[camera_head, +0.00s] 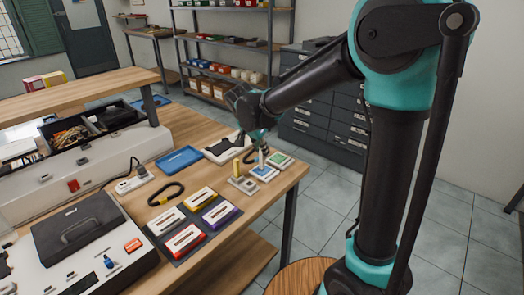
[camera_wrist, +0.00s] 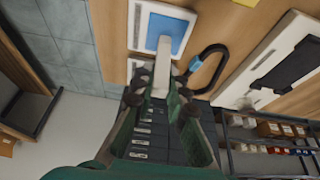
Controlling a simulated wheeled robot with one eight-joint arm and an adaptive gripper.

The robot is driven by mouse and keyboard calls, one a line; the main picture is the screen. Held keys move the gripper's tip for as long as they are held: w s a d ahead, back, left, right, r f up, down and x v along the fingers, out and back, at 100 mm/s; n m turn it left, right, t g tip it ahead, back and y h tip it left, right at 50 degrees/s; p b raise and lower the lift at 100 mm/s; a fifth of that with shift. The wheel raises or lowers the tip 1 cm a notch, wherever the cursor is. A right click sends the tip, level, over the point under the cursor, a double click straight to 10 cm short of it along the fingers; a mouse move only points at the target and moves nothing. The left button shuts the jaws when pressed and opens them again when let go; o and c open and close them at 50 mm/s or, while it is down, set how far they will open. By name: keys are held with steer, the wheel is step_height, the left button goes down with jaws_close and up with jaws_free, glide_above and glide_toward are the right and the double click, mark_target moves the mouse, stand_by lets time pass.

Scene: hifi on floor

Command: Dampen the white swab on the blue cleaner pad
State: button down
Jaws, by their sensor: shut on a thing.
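My gripper (camera_head: 262,138) is over the far right corner of the table, pointing down. In the wrist view my gripper (camera_wrist: 160,92) is shut on the white swab (camera_wrist: 162,62). The swab also shows in the head view (camera_head: 261,157), upright below the fingers. Its lower end is over the blue cleaner pad (camera_head: 262,173), which has a white frame. In the wrist view the swab's end overlaps the edge of the blue pad (camera_wrist: 168,30). I cannot tell for certain whether it touches the surface. The fingers hide the swab's upper part.
A green pad (camera_head: 280,159) lies just beyond the blue one, near the table's edge. A grey block (camera_head: 243,185) stands in front. A black-and-white device (camera_head: 224,148) and a blue tray (camera_head: 178,159) lie to the left. Several coloured cassettes (camera_head: 218,214) lie nearer.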

steer(key=shift+f, duration=0.4)
stand_by(1.2)
steer(key=shift+r, duration=3.5)
